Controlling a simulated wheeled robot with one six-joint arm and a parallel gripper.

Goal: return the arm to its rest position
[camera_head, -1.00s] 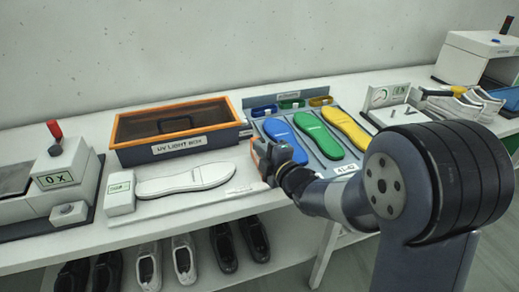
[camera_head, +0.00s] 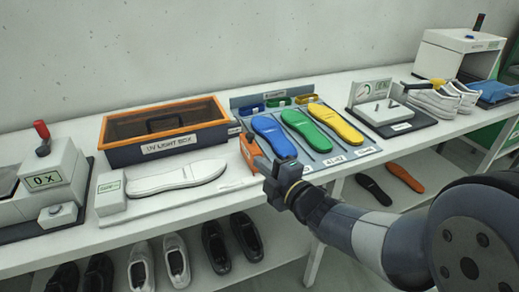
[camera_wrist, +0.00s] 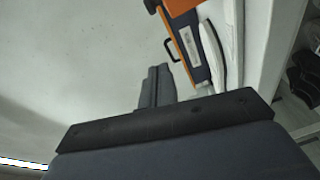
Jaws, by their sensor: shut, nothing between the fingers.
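In the wrist view my gripper (camera_wrist: 157,85) shows as dark grey shapes, with the wall behind and the light box (camera_wrist: 188,40) to the upper right.
The tray holds blue (camera_head: 273,135), green (camera_head: 306,130) and yellow (camera_head: 337,123) insoles. The orange-rimmed UV light box (camera_head: 167,149) stands left, behind a white sole (camera_head: 176,178). A gauge fixture (camera_head: 390,115) and white shoes (camera_head: 440,101) are at right. Shoes (camera_head: 215,246) stand on the shelf below.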

